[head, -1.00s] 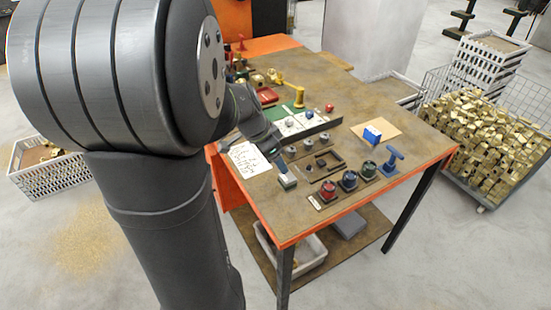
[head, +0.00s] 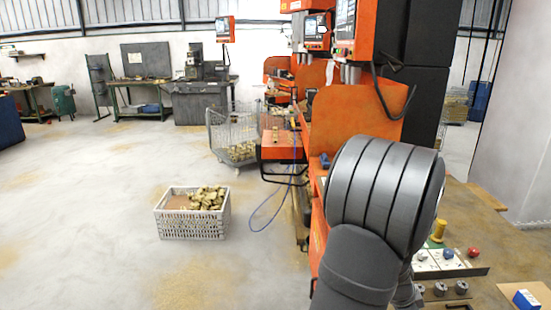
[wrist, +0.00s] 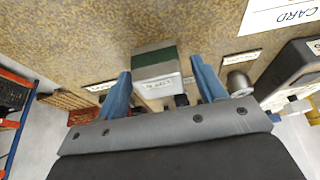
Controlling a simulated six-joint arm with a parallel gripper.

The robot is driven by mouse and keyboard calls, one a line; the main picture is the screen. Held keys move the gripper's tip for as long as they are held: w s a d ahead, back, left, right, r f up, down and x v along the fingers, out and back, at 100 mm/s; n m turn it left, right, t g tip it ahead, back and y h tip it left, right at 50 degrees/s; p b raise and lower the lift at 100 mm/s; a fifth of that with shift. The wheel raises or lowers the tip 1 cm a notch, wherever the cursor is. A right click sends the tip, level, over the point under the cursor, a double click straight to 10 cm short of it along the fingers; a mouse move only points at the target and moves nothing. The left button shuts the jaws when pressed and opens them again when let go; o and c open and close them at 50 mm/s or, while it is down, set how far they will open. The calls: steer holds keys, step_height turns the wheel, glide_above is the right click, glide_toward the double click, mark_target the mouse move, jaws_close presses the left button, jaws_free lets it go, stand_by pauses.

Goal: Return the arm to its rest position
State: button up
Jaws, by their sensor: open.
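My gripper (wrist: 160,68) shows in the wrist view with its two blue fingers spread apart and nothing clamped in them. A small block (wrist: 155,74) with a green band and a light grey labelled face appears in the gap between the fingers. Gaps show on both sides of it; I cannot tell how far the fingertips are from it. In the head view my arm fills the lower right, and my gripper is hidden behind it or outside the picture.
Orange drilling machines (head: 368,95) stand behind my arm. A white crate of brass parts (head: 193,225) sits on the open floor at left, with a wire cage (head: 232,140) farther back. A blue block (head: 526,299) lies at lower right. A card (wrist: 277,14) lies near the gripper.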

steer(key=shift+d, duration=0.1)
steer(key=shift+r, duration=0.95)
steer(key=shift+f, duration=0.1)
